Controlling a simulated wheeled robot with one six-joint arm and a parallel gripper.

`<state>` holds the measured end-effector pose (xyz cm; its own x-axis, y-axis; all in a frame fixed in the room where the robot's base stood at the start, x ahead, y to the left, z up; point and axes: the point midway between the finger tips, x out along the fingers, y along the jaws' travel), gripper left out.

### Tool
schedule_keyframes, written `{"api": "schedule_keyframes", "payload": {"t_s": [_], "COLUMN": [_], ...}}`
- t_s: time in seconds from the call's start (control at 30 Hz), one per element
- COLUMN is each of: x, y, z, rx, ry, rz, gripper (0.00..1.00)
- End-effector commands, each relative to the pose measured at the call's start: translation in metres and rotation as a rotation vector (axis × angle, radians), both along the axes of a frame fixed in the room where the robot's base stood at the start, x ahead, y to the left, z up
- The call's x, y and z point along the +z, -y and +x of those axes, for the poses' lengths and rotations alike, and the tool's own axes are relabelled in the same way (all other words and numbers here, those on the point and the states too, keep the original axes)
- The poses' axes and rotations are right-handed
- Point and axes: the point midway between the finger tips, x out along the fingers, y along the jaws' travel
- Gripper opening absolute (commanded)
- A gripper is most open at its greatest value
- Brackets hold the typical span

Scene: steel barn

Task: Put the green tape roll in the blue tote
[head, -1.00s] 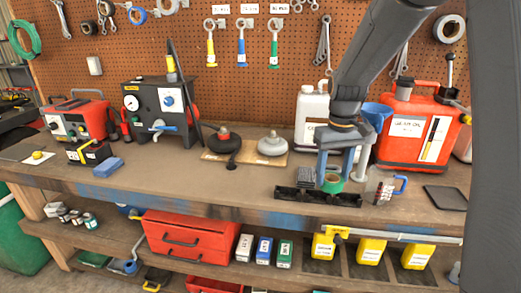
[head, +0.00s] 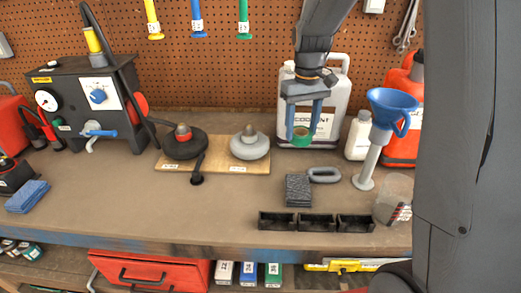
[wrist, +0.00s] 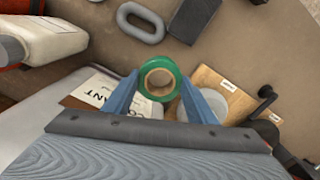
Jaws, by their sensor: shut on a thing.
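The green tape roll (head: 302,142) is held between the two blue-grey fingers of my gripper (head: 303,130). It is raised above the bench, in front of the white coolant jug (head: 336,104). In the wrist view the roll (wrist: 160,97) shows as a green ring with a tan core, and the fingers of my gripper (wrist: 160,84) touch it on both sides. I see no blue tote in either view now.
A black divided tray (head: 316,229), a grey block (head: 298,190) and a grey oval ring (head: 324,175) lie below. A blue funnel (head: 388,106) and a clear jug (head: 393,198) stand right.

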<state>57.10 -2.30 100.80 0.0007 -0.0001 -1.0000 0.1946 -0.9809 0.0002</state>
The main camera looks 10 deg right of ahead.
Motion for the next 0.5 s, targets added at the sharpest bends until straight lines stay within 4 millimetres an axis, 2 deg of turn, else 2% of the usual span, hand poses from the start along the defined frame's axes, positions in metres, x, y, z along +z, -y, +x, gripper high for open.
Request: {"api": "schedule_keyframes", "payload": {"t_s": [0.3,0.5], "x": [-0.048,-0.062], "y": [0.001,0.001], "z": [-0.002,-0.001], "rx": [-0.003,-0.001], "ry": [-0.005,-0.002], "rz": [0.0,0.0], "gripper": [0.25,0.25]}}
